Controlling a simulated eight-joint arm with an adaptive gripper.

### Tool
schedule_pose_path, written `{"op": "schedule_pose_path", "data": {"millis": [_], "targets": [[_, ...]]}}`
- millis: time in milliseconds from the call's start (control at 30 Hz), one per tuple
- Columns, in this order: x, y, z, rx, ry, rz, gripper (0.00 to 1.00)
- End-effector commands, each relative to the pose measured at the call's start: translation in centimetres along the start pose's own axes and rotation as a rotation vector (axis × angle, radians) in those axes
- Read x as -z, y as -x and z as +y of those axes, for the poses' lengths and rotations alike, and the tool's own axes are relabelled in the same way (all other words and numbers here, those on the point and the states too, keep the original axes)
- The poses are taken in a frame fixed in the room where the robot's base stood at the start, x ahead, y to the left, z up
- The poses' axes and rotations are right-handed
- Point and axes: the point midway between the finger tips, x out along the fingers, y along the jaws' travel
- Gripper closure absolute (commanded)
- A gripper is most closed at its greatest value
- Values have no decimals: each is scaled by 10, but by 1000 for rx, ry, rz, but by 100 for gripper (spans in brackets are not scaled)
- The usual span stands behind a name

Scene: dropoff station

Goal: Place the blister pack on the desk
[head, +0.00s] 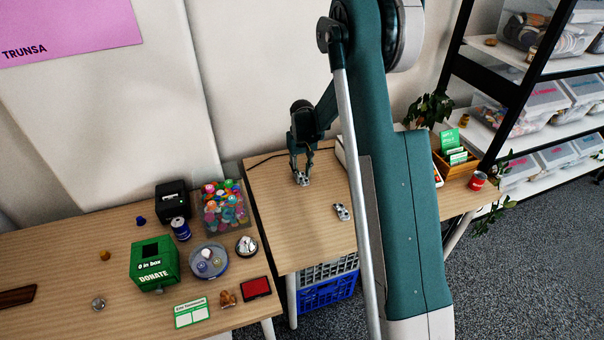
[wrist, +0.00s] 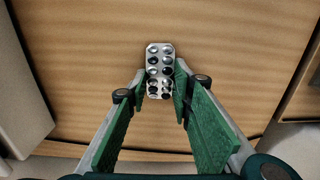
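The blister pack (wrist: 160,70) is a small silver sheet with rounded blisters, some of them dark. In the wrist view it lies between my two fingertips, its far half reaching past them. My gripper (wrist: 159,84) has its green finger pads against both sides of the pack. In the head view my gripper (head: 302,174) points down over the wooden desk (head: 275,200) with the pack at its tips. I cannot tell whether the pack touches the desk. A second silver piece (head: 342,212), like a blister pack, lies on the desk nearer the front, to the right of my gripper.
The desk around my gripper is mostly bare. On the left table stand a clear box of colourful items (head: 224,207), a green donation box (head: 155,263) and a round dish (head: 209,262). A wooden card holder (head: 455,162) stands at the right. A blue crate (head: 326,289) is below the desk.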

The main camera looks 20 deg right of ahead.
Motion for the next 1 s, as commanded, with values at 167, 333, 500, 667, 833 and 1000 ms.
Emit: {"op": "schedule_pose_path", "data": {"millis": [167,333,500,667,833,1000], "targets": [[0,0,0,0,0,0,62],[0,0,0,0,0,0,62],[0,1,0,0,0,0,62],[0,7,0,0,0,0,62],[0,25,0,0,0,0,62],[0,51,0,0,0,0,62]]}}
